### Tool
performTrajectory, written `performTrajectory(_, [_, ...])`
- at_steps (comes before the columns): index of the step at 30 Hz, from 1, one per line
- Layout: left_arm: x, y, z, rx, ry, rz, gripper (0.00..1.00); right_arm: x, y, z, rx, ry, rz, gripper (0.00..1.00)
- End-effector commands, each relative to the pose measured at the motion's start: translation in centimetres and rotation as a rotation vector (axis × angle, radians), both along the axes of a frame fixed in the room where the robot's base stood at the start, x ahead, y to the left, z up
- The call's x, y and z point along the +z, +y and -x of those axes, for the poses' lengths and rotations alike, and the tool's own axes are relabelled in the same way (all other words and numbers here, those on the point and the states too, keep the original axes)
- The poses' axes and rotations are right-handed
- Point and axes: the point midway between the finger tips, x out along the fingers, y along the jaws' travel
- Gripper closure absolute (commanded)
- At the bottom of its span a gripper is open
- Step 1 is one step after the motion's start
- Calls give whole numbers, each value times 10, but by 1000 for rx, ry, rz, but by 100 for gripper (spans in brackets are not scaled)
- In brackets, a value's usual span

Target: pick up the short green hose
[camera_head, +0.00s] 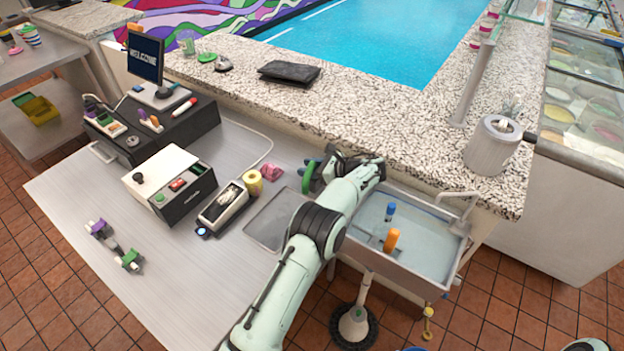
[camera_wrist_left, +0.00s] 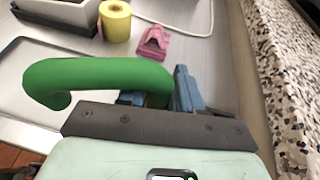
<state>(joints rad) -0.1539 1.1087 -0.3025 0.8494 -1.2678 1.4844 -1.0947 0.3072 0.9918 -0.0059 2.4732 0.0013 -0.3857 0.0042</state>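The short green hose (camera_head: 307,178) is a thick, curved tube near the back edge of the metal counter, left of the sink. In the left wrist view the hose (camera_wrist_left: 95,75) arches out to the left, with one end between the blue fingers. My left gripper (camera_head: 318,168) is shut on that end; the hose hides much of one finger in the left wrist view (camera_wrist_left: 160,92). The hose seems to be clear of the counter top. My right gripper is not in view.
A sink (camera_head: 410,240) holding a blue-capped and an orange item lies right of the hose. A raised granite ledge (camera_head: 390,120) runs behind. A yellow roll (camera_head: 253,183), a pink item (camera_head: 271,172) and a tray (camera_head: 272,222) are to the left.

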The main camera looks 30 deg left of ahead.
Motion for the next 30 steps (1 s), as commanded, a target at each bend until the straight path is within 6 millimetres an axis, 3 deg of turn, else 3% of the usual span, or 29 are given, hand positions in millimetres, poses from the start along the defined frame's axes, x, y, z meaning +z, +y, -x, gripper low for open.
performTrajectory(8, [-2, 6, 0, -2, -1, 1, 66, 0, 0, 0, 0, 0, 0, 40])
performTrajectory(11, [-2, 6, 0, -2, -1, 1, 98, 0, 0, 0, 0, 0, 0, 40])
performTrajectory(12, [-2, 6, 0, -2, -1, 1, 100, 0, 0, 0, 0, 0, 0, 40])
performTrajectory(23, [2, 6, 0, -1, -2, 0, 100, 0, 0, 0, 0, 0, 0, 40])
performTrajectory(30, [29, 10, 5, 2, -6, 0, 100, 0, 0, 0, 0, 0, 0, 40])
